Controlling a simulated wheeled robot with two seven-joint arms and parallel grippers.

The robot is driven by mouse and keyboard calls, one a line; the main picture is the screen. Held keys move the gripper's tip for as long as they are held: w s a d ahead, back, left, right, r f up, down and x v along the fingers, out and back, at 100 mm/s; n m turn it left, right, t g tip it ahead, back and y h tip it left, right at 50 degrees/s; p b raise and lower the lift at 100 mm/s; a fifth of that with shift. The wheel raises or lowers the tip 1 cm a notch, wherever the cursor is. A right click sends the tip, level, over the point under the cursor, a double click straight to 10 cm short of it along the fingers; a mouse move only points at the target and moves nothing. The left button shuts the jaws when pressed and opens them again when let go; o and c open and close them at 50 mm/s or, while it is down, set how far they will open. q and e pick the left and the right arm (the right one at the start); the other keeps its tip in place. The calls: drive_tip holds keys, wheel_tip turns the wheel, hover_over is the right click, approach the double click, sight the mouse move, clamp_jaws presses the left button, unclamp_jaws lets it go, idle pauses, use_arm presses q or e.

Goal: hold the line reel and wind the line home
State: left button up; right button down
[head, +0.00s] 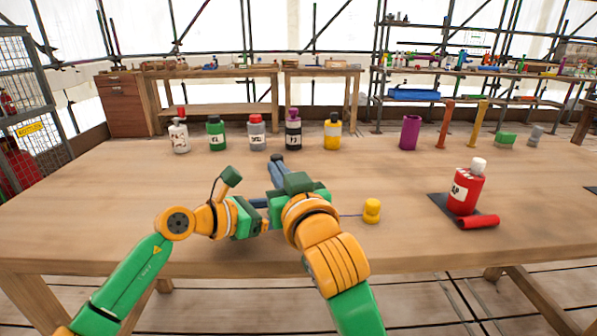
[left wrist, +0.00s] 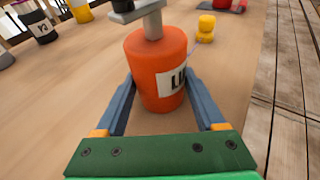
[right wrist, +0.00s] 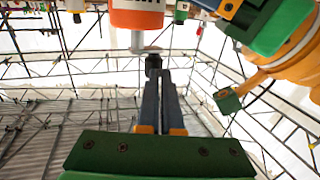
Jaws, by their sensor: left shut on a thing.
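The line reel (left wrist: 157,70) is an orange drum with a white label, in the left wrist view. My left gripper (left wrist: 158,92) is shut around its sides; in the head view the arms hide the reel. Above the drum is a grey crank (left wrist: 152,22) with a dark knob (right wrist: 153,62). My right gripper (right wrist: 160,78) has its fingers close together, tips at the knob; whether they grip it I cannot tell. The head view shows this right gripper (head: 277,172) pointing away from me. A thin line (head: 350,215) runs from the grippers to a yellow bobbin-shaped piece (head: 371,211) on the table.
Several labelled bottles, one of them green (head: 216,133), stand across the middle of the wooden table (head: 110,200). A purple cup (head: 409,133) stands farther back. The table's left side is clear.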

drive_tip(key=shift+w+a, duration=0.4)
drive_tip(key=shift+a, duration=0.2)
drive_tip(key=shift+w+a, duration=0.2)
drive_tip(key=shift+w, duration=0.05)
idle(0.6)
drive_tip(key=v, duration=0.7)
drive_tip(key=shift+s, duration=0.2)
